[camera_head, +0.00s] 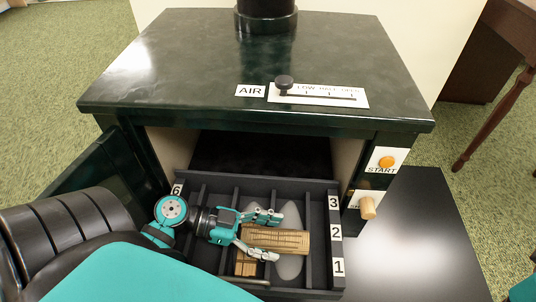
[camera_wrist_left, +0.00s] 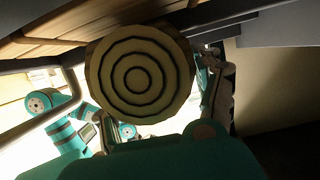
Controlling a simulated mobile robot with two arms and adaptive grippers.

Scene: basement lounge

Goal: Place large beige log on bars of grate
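The large beige log (camera_head: 290,240) lies across the dark bars of the grate (camera_head: 325,215), in its front middle part. My left gripper (camera_head: 272,236) is over the grate with its fingers spread on either side of the log's left end. A gap shows between the upper finger and the log, so the gripper looks open. In the left wrist view the log's round ringed end (camera_wrist_left: 138,75) faces the camera between the two fingers. I cannot tell whether the lower finger touches it.
A smaller piece of wood (camera_head: 245,267) lies on the grate below my left gripper. The dark green stove (camera_head: 200,60) stands behind, its door (camera_head: 95,185) open at left. A START button (camera_head: 387,162) and wooden knob (camera_head: 367,207) are at right, above a black plate (camera_head: 420,250).

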